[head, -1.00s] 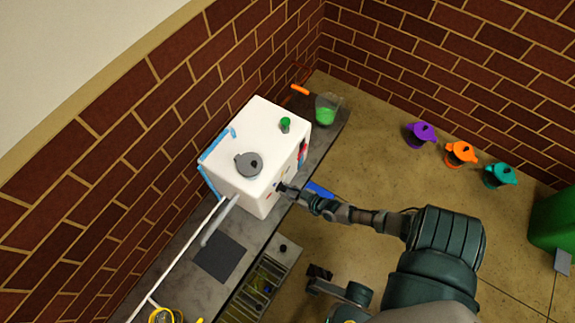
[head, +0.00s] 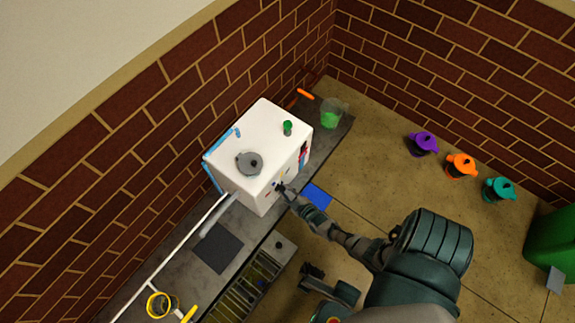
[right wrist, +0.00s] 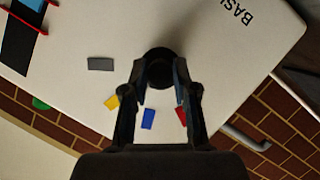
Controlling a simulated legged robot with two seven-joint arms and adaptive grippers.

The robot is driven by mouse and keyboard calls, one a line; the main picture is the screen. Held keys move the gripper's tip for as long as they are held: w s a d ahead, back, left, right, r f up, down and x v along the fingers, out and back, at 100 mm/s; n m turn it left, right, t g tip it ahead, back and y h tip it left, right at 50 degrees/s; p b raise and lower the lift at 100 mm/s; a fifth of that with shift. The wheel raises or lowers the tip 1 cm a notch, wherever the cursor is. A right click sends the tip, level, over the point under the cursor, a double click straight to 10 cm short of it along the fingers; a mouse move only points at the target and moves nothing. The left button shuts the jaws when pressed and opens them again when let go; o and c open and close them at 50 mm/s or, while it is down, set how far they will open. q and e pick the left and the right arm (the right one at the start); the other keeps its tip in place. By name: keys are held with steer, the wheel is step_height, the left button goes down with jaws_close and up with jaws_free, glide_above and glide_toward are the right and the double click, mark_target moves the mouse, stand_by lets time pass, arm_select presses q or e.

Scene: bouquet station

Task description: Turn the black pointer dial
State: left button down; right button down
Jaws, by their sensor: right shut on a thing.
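The black pointer dial (right wrist: 160,66) sits on a pale face of the white box (head: 257,140). In the right wrist view, my right gripper (right wrist: 161,82) has its two fingers on either side of the dial, closed on it. In the head view, my right gripper (head: 283,190) reaches the front face of the box, and the dial is mostly hidden there. The dial's pointer direction is not clear. My left gripper (head: 311,272) hangs low near the bottom middle, away from the box; its jaws are too small to read.
Grey, yellow (right wrist: 112,102), blue (right wrist: 148,119) and red marks surround the dial. A grey pot-like lid (head: 250,163) and green knob (head: 287,128) are on top of the box. A green-filled beaker (head: 331,115) stands behind it. Purple, orange and teal pots stand at right.

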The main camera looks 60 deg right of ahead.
steer(key=shift+w+a+r+n, duration=0.15)
steer(key=shift+w+r+n, duration=0.05)
steer(key=shift+w+n, duration=0.1)
stand_by(0.4)
steer(key=c, duration=0.9)
jaws_free()
steer(key=shift+f, duration=0.1)
steer(key=shift+s, duration=0.1)
steer(key=shift+s, duration=0.1)
steer(key=shift+s+a, duration=0.1)
steer(key=shift+s, duration=0.05)
steer(key=v, duration=1.1)
steer(key=shift+s+a, duration=0.2)
